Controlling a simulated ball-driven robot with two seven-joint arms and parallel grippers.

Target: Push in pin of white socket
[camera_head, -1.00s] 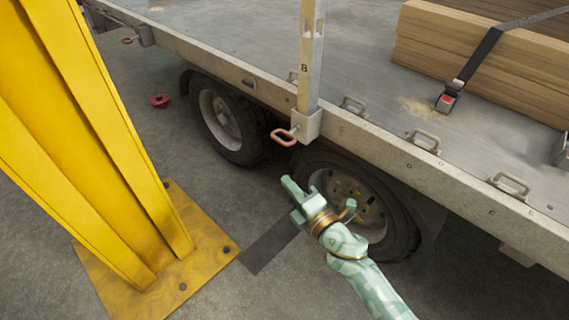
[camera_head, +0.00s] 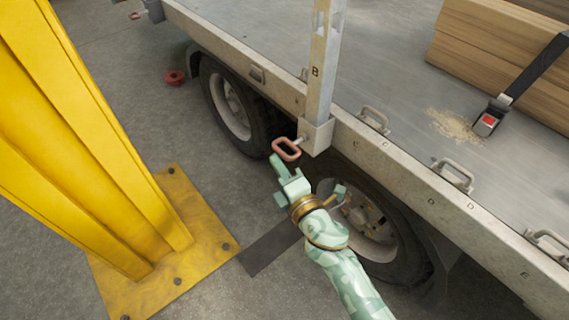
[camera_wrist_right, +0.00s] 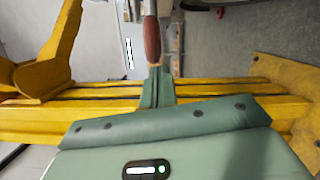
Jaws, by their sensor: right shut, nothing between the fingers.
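The whitish-grey socket (camera_head: 319,138) sits on the trailer's side rail and holds the foot of an upright post marked B (camera_head: 321,75). Its pin (camera_head: 299,141) sticks out to the left and ends in a red-brown loop handle (camera_head: 285,150); a length of shaft shows between handle and socket. My right gripper (camera_head: 277,161) is shut and empty, its tip right at the lower left of the handle. In the right wrist view the handle (camera_wrist_right: 152,40) lies just beyond the shut fingertips (camera_wrist_right: 155,73). I cannot tell whether they touch. My left gripper is not in view.
A yellow column (camera_head: 95,130) with a bolted base plate (camera_head: 190,225) stands to the left. Trailer wheels (camera_head: 368,220) lie below the rail. Timber (camera_head: 500,50) is strapped on the bed. A red object (camera_head: 175,77) lies on the floor. Open floor separates column and trailer.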

